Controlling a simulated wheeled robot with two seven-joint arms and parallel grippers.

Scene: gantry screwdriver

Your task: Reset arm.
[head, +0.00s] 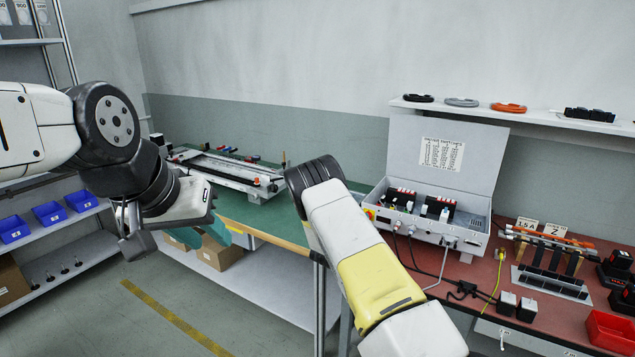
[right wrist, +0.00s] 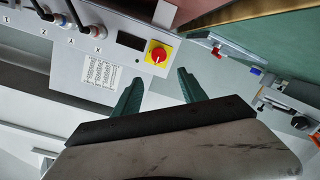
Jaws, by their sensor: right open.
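My left gripper (head: 208,230) hangs at the left in the head view, in front of the green workbench, with its teal fingers partly visible. Whether they are apart I cannot tell. My right arm reaches up through the middle of the head view, and its gripper is hidden there. In the right wrist view my right gripper (right wrist: 160,85) has its two green fingers spread, with nothing between them. Beyond them is a grey control box (right wrist: 100,50) with a red knob on a yellow plate (right wrist: 158,54).
The open control box (head: 440,225) stands on the red bench (head: 480,262), with cables in front. A rail fixture (head: 232,172) lies on the green bench (head: 262,221). A red bin (head: 610,332) is at the right. Shelves with blue bins (head: 50,212) stand left. Floor between is clear.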

